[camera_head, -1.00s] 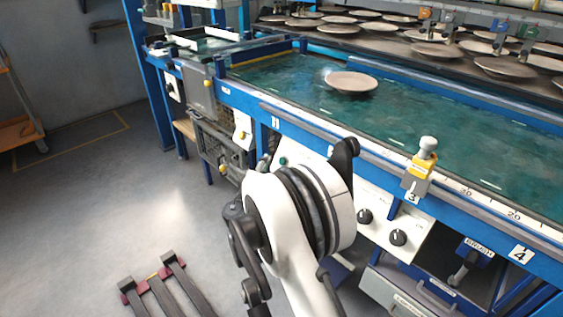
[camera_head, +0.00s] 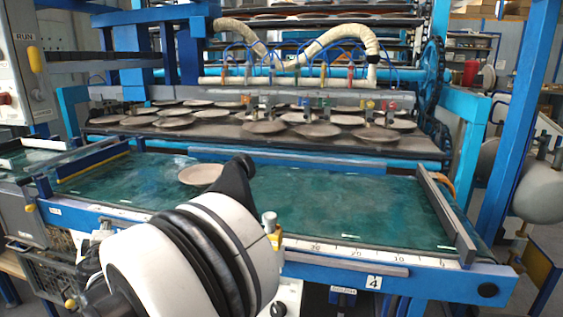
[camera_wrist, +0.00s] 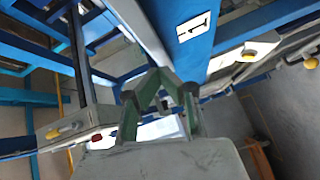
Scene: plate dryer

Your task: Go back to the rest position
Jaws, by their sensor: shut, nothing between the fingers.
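My gripper (camera_wrist: 162,84) shows in the wrist view with its greenish fingers converging, shut and empty. It is close to a blue frame post (camera_wrist: 178,30) carrying a "1" label, and no plate is near it. In the head view my white and black arm fills the lower left and middle, in front of the table, and hides part of its front edge. The gripper cannot be made out there. One plate (camera_head: 201,174) lies on the green table surface (camera_head: 330,205), behind my arm.
Several plates lie on the dark rack (camera_head: 225,130) behind the table. A blue rail (camera_head: 400,281) with a "4" label runs along the front. A blue post (camera_head: 521,125) stands at the right. In the wrist view a box with a yellow knob (camera_wrist: 75,128) is at the left.

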